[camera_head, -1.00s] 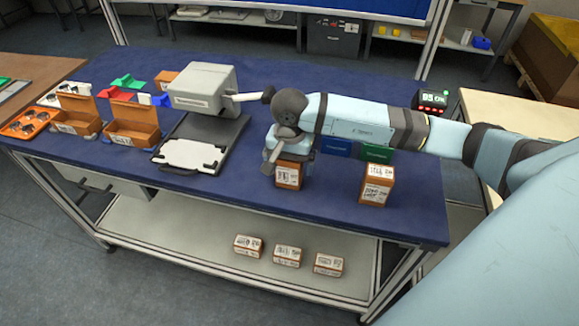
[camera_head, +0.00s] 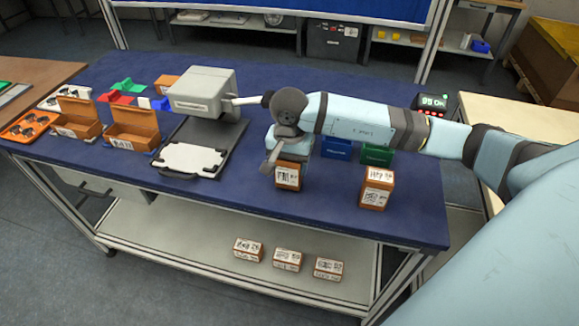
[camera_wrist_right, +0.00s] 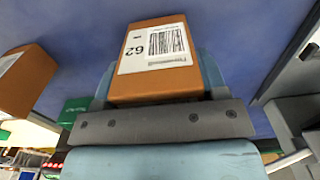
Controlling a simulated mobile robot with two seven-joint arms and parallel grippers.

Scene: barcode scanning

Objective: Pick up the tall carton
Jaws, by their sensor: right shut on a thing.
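A brown carton (camera_head: 287,177) with a white barcode label is at the front middle of the blue table. My right gripper (camera_head: 289,157) comes down over it from above and is shut on it. In the right wrist view the same carton (camera_wrist_right: 155,60) is held upright between pale blue fingers, its label showing. The gripper hides its top in the head view, so I cannot tell its full height or whether its base touches the table. A second labelled carton (camera_head: 377,188) stands free to the right. My left gripper is not in view.
Blue (camera_head: 337,149) and green (camera_head: 377,155) bins stand behind the cartons. A white-topped black tray (camera_head: 190,159) and a grey machine (camera_head: 202,92) are to the left. Open brown boxes (camera_head: 133,126) are farther left. Several small cartons (camera_head: 288,259) sit on the lower shelf.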

